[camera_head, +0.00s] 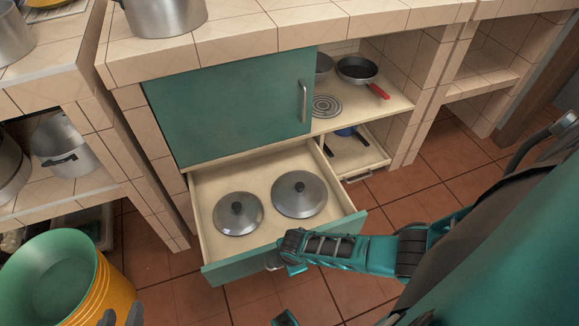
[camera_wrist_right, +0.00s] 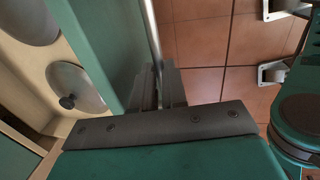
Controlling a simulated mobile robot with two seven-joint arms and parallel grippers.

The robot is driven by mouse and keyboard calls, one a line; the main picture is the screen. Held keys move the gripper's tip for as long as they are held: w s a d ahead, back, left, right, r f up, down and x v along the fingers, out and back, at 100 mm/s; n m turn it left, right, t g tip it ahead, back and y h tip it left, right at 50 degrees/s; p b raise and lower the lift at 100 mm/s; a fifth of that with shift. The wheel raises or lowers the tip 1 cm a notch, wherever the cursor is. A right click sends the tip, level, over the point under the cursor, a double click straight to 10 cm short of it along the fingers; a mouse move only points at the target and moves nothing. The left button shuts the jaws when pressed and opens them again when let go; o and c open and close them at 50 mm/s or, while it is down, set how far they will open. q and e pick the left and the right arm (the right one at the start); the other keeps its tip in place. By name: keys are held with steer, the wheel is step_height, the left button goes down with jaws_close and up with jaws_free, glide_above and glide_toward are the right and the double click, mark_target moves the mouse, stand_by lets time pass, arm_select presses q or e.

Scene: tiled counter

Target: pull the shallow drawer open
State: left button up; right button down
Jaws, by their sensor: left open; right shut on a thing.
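The shallow drawer (camera_head: 227,268) is pulled well out below the teal cupboard door in the head view. It has a teal front and a pale wooden inside. A smaller pot lid (camera_head: 238,214) and a larger pot lid (camera_head: 299,194) lie in it. My right gripper (camera_head: 273,262) is at the drawer front; in the right wrist view its fingers (camera_wrist_right: 158,88) are shut on the drawer handle (camera_wrist_right: 152,38), a thin metal bar.
A yellow bucket (camera_head: 92,300) with a green inside stands on the floor at the lower left. The teal door (camera_head: 235,105) above is shut. A pan (camera_head: 357,69) sits on the right shelf. Clear tiled floor (camera_head: 440,150) lies to the right.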

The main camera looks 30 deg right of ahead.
arm_select(q)
steer(key=shift+d, duration=0.1)
arm_select(e)
steer(key=c, duration=1.2)
jaws_free()
arm_select(q)
steer(key=shift+r, duration=0.1)
arm_select(e)
steer(key=shift+o, duration=0.2)
arm_select(q)
steer(key=shift+y, duration=0.3)
steer(key=r+p, duration=0.1)
steer(key=p, duration=0.1)
steer(key=a+r+p, duration=0.1)
steer(key=p, duration=0.2)
steer(key=s+a+r+p, duration=0.1)
steer(key=p, duration=0.1)
steer(key=shift+s+a+r, duration=0.1)
steer(key=shift+a+r, duration=0.1)
steer(key=shift+r, duration=0.2)
arm_select(e)
step_height(320, 180, up, 13)
steer(key=s, duration=0.2)
steer(key=shift+s+a+f, duration=0.15)
steer(key=shift+s+a, duration=0.1)
steer(key=shift+a, duration=0.05)
arm_select(q)
steer(key=shift+f, duration=0.15)
